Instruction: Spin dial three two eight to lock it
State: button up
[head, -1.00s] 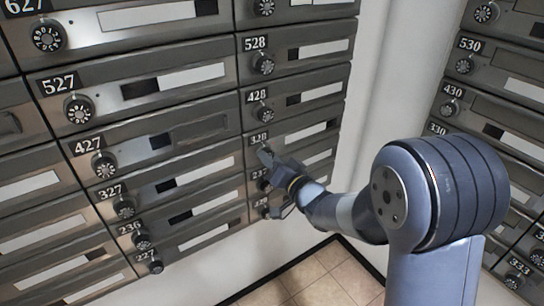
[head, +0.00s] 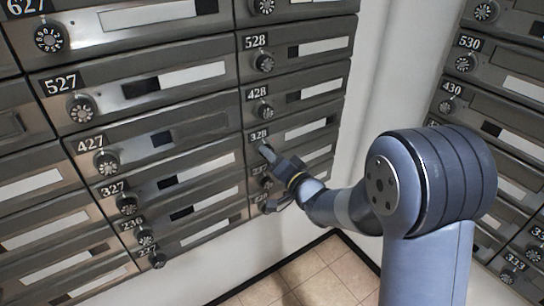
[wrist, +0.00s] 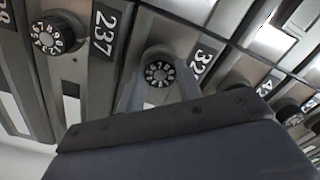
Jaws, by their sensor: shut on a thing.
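The number plate 328 (head: 258,136) is on a grey mailbox door in the right column of the left bank, in the head view. My gripper (head: 268,155) is at this door just below the plate and covers its dial in that view. In the wrist view the black dial with white digits (wrist: 160,72) sits between the two fingers of my gripper (wrist: 159,84), which are shut on its sides. The plate beside it shows only "32" (wrist: 203,62), its last digit cut off. I cannot tell which digit the dial is set to.
The dial of 428 (head: 263,110) is close above. The dial beside plate 237 (wrist: 58,33) is close by in the wrist view. A white wall (head: 385,70) separates this bank from the right bank. Tiled floor (head: 315,275) shows below.

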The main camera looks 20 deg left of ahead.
jog(key=o, duration=1)
jog(key=v, duration=1)
jog(key=shift+s+d, duration=0.25)
jog(key=shift+s, duration=0.05)
jog(key=x, duration=1)
jog(key=shift+w+a, duration=0.25)
jog(key=shift+w, duration=0.05)
